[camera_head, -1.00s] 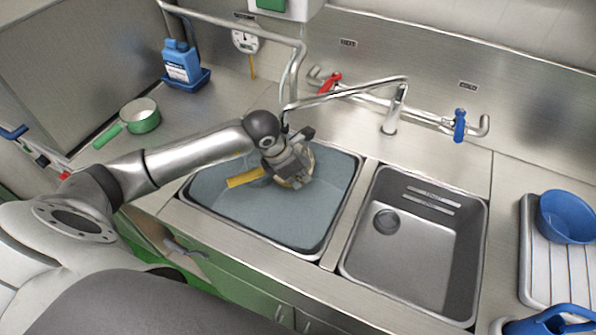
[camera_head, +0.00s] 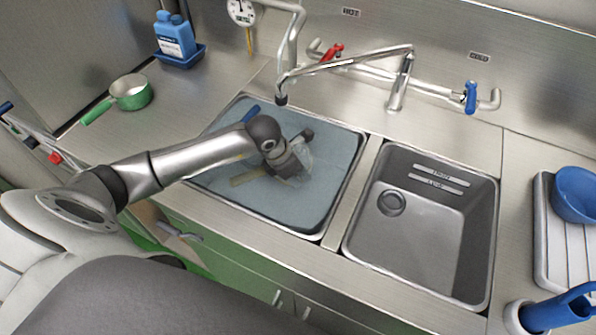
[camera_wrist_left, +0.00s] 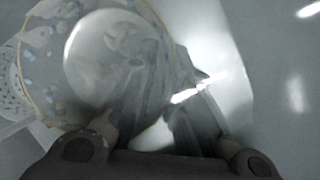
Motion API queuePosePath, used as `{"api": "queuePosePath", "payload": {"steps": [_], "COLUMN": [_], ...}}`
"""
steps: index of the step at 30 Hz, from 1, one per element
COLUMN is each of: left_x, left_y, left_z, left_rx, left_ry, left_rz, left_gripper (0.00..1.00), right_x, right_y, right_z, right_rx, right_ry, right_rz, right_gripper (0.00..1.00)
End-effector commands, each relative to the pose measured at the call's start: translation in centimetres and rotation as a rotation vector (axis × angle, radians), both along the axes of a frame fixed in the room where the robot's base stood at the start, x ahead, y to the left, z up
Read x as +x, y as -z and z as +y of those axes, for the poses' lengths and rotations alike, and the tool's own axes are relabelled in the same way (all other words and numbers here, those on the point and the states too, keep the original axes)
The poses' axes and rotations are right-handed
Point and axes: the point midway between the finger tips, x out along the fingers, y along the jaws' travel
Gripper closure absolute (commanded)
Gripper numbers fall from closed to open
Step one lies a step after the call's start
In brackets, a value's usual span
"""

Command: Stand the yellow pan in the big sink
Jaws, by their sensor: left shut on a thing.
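The big sink (camera_head: 330,215) is the left basin, filled with murky grey-blue water. My left gripper (camera_head: 292,170) reaches down into it, partly under water, and is shut on the yellow pan. The pan's handle (camera_head: 247,178) shows dimly through the water, pointing left; its body is mostly hidden by the gripper and water. In the left wrist view the pan (camera_wrist_left: 105,55) appears as a speckled round shape with a thin yellow rim, between and beyond the fingers (camera_wrist_left: 165,95). I cannot tell whether it touches the sink floor. My right gripper is not in view.
A swing faucet (camera_head: 345,62) reaches over the sink's back edge. A blue handle-like thing (camera_head: 253,113) shows at the back left corner. The smaller right basin (camera_head: 420,235) is empty. A green pot (camera_head: 132,92) stands on the left counter.

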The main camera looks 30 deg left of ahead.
Motion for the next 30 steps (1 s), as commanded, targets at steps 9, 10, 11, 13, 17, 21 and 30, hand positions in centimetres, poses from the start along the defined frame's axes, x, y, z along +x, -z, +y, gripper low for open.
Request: {"api": "queuePosePath", "payload": {"steps": [9,10,11,13,17,21,30], "left_x": [0.1,0.1,0.1,0.1,0.1,0.1,0.1], "left_y": [3.3,3.6,3.8,4.3,5.0,5.3,5.2], "left_z": [0.0,0.0,0.0,0.0,0.0,0.0,0.0], "left_rx": [0.000,0.000,0.000,-0.001,-0.001,0.000,0.000], "left_ry": [0.001,0.001,0.001,0.001,0.001,0.000,0.000], "left_rz": [-0.002,-0.002,-0.002,-0.003,-0.003,-0.004,-0.004], "left_gripper": [1.00,1.00,1.00,1.00,1.00,1.00,1.00], "right_x": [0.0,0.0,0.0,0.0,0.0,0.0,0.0], "right_y": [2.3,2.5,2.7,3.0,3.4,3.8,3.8], "right_z": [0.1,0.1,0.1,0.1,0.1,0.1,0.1], "right_rx": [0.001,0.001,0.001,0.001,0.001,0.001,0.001], "right_ry": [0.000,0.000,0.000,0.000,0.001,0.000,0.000], "right_rz": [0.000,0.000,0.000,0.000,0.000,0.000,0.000], "right_gripper": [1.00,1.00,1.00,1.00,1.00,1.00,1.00]}}
